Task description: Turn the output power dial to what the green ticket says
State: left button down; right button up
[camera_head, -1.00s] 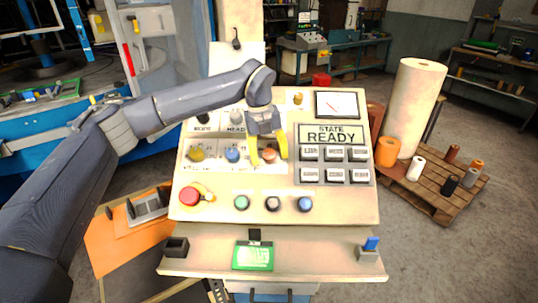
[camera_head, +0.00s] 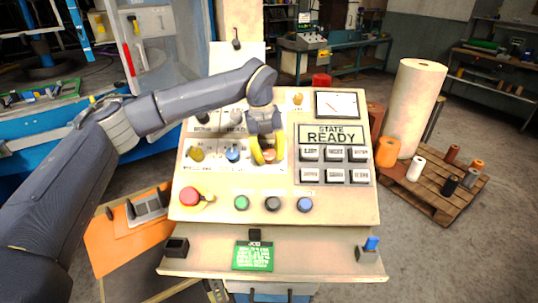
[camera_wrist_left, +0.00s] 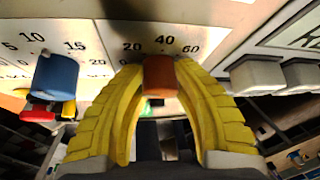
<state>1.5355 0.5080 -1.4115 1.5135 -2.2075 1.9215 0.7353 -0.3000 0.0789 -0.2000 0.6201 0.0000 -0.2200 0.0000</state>
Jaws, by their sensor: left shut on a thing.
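The green ticket (camera_head: 253,256) lies on the front ledge under a small black clip. Its print is too small to read. A brown-orange dial (camera_head: 269,154) is on the sloped panel, right of a blue dial (camera_head: 232,155) and a yellow dial (camera_head: 196,154). My left gripper (camera_head: 268,157) is shut on the brown-orange dial with its yellow fingers. In the left wrist view the brown-orange dial (camera_wrist_left: 160,76) sits between the fingertips, below scale marks 20, 40 and 60. Its name label cannot be read. My right gripper is not in view.
The panel (camera_head: 340,205) also holds a red mushroom button (camera_head: 189,196), several push buttons, a key grid under a display (camera_head: 331,136) reading STATE READY, and a needle meter (camera_head: 336,104). A blue-topped switch (camera_head: 370,245) stands at the ledge's right.

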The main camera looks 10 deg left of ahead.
pick_arm(q)
jog(key=m+y, duration=0.2)
jog(key=shift+s+d+f+m+g, duration=0.1)
jog(key=shift+m+g, duration=0.2)
jog(key=shift+m, duration=0.1)
jog(key=m+y, duration=0.2)
jog(key=m, duration=0.1)
jog(key=m+y, duration=0.1)
jog(key=m, duration=0.1)
jog(key=m+t+y, duration=0.1)
jog(key=m+y, duration=0.1)
jog(key=m, duration=0.1)
jog(key=shift+s+f+m, duration=0.1)
jog(key=shift+m, duration=0.2)
jog(key=m+t+y, duration=0.1)
jog(key=m, duration=0.2)
jog(key=m+t+y, duration=0.1)
jog(key=m+t, duration=0.1)
jog(key=shift+m+y, duration=0.3)
jog(key=shift+m, duration=0.1)
jog(key=m+t, duration=0.2)
jog(key=m, duration=0.1)
jog(key=shift+m+t, duration=1)
jog(key=shift+m, duration=1)
